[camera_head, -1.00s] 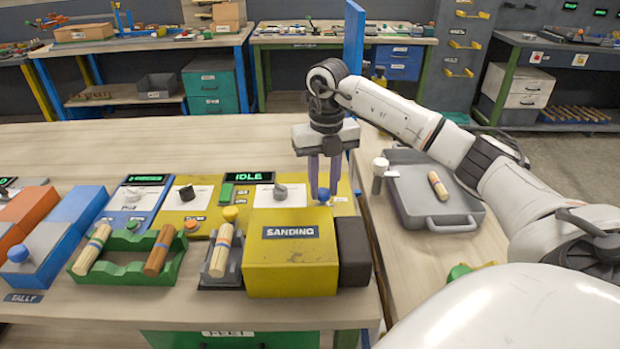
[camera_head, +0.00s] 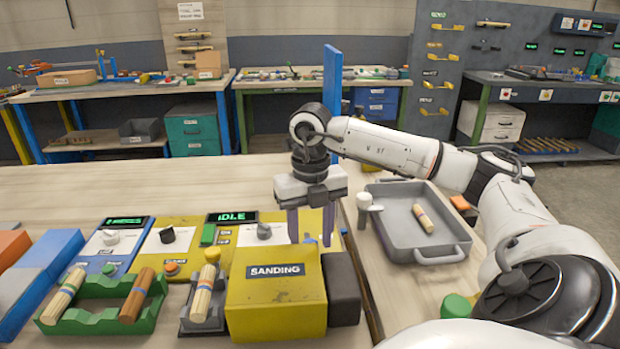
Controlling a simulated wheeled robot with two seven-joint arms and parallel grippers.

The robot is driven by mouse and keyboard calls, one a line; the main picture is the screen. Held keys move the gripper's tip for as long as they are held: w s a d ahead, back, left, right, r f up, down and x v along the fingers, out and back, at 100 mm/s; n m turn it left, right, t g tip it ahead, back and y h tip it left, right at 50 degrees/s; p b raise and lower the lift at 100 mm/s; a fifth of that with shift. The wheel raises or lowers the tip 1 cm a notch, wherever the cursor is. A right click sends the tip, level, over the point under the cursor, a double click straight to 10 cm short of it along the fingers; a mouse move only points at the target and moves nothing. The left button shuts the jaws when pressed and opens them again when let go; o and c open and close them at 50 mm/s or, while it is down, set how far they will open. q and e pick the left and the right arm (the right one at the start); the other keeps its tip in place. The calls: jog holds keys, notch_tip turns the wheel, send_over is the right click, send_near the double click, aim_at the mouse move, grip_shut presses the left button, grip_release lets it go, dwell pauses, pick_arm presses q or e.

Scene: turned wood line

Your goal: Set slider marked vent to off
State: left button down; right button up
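My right gripper (camera_head: 311,226) points down just behind the yellow box labelled SANDING (camera_head: 276,291), over the right end of the yellow panel (camera_head: 190,225). Its two fingers stand apart with a gap between them; the tips are partly hidden by the box. No slider marked vent can be made out, and the small labels on the panel are too small to read. Whatever lies between the fingertips is hidden, so contact cannot be told. A display reading IDLE (camera_head: 231,217) and a grey knob (camera_head: 264,231) are left of the gripper. My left gripper is not in view.
A green rack (camera_head: 96,318) with wooden pieces and a dark holder (camera_head: 202,318) with one piece stand left of the box. A grey tray (camera_head: 402,232) holding a wooden piece lies right. A blue post (camera_head: 332,95) rises behind my gripper. Bare tabletop lies behind the panels.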

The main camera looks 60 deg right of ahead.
jog(key=shift+w+d, duration=0.1)
jog(key=shift+r, duration=0.15)
notch_tip(320, 180, up, 10)
jog(key=p, duration=0.2)
dwell(0.8)
